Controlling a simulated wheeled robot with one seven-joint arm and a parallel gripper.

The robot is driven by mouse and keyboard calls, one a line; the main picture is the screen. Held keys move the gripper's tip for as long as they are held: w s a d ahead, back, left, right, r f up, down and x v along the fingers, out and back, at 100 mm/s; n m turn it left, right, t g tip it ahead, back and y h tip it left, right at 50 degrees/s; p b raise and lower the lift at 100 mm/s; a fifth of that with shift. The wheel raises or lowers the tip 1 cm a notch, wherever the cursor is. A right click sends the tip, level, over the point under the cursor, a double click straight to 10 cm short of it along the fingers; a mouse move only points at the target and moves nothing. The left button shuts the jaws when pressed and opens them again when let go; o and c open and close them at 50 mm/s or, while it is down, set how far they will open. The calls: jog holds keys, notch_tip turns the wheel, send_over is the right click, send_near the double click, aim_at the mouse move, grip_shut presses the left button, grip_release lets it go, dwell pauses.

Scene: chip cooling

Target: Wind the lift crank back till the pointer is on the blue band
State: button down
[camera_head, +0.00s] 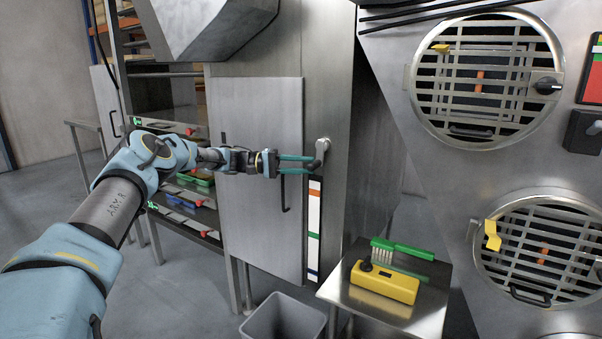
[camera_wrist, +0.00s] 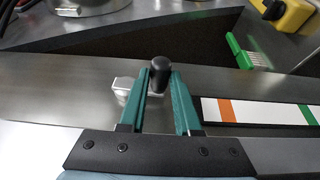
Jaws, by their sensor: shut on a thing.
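The lift crank (camera_head: 322,146) sits on the steel cabinet's narrow face; its pale hub also shows in the wrist view (camera_wrist: 122,84). Its black handle (camera_wrist: 158,72) stands between the teal fingers of my gripper (camera_head: 311,164), which is shut on it; the gripper also shows in the wrist view (camera_wrist: 163,84). Below the crank runs the upright white scale (camera_head: 315,222), with an orange band near the top, a green band lower and the blue band (camera_head: 313,273) near the bottom. The wrist view shows only the scale's orange and green bands. I cannot make out the pointer.
A small steel table (camera_head: 427,309) at the lower right holds a yellow device (camera_head: 385,283) and a green brush (camera_head: 403,249). A grey bin (camera_head: 283,318) stands below the cabinet. A rack with trays (camera_head: 180,205) is at left. A large machine with round grilles (camera_head: 484,78) stands at right.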

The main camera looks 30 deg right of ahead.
jog(key=shift+s+d+f+g+h+b, duration=0.15)
jog(key=shift+s+f+g+h+b, duration=0.15)
jog(key=shift+h+b, duration=0.15)
jog(key=shift+s+d+r+n, duration=0.1)
jog(key=shift+r+n, duration=0.05)
jog(key=shift+n, duration=0.15)
jog(key=c, duration=0.6)
grip_release()
jog(key=b+v, duration=0.2)
jog(key=v, duration=0.9)
jog(key=shift+b, duration=0.35)
